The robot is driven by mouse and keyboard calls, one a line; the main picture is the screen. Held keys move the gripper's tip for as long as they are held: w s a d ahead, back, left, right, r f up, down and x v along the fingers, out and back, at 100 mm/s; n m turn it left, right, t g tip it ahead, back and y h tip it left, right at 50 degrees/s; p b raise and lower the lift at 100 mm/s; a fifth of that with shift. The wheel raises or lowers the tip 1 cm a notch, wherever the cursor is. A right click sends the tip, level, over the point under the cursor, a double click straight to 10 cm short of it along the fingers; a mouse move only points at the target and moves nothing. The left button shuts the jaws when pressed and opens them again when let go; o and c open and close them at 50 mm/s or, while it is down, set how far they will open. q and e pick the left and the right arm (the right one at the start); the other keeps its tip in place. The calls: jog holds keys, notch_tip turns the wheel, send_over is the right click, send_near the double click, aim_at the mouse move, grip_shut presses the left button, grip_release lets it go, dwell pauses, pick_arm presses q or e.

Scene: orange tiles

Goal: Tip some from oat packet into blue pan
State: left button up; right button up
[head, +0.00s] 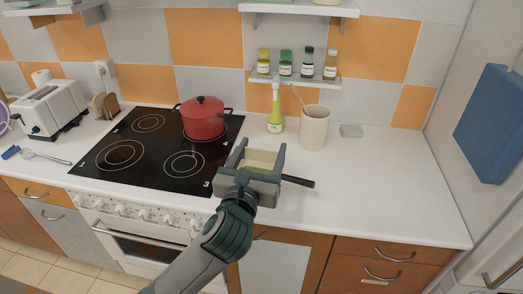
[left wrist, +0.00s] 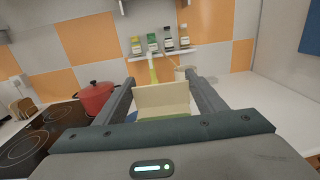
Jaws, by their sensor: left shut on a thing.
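My left gripper (head: 262,146) is shut on a cream box with a green part, taken to be the oat packet (head: 262,158), held over the counter right of the hob. In the left wrist view the packet (left wrist: 162,100) sits between the two fingers, its cream face toward the camera. A dark handle (head: 299,181) sticks out to the right from behind the gripper and packet. My right gripper is not in view.
A red pot (head: 203,119) stands on the black hob (head: 150,150). A yellow-green bottle (head: 275,112) and a cream utensil crock (head: 314,128) stand behind the packet. Small jars line a wall shelf (head: 295,79). The counter (head: 385,195) at right is clear.

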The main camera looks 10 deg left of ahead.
aim_at(251, 160)
pick_arm(q)
jog(key=shift+s+a+f, duration=0.2)
jog(key=shift+a, duration=0.05)
jog(key=a+f, duration=0.1)
jog(key=a+f+b, duration=0.1)
jog(key=shift+s+f+y, duration=0.15)
jog(key=shift+f+y, duration=0.15)
jog(key=s+a+f+n+y+b, duration=0.1)
jog(key=s+a+f+b, duration=0.2)
jog(key=s+a+f, duration=0.2)
jog(key=a+f, duration=0.3)
jog(key=a, duration=0.1)
jog(key=shift+s+a+f, duration=0.15)
jog(key=shift+s+a, duration=0.05)
jog(key=shift+a, duration=0.1)
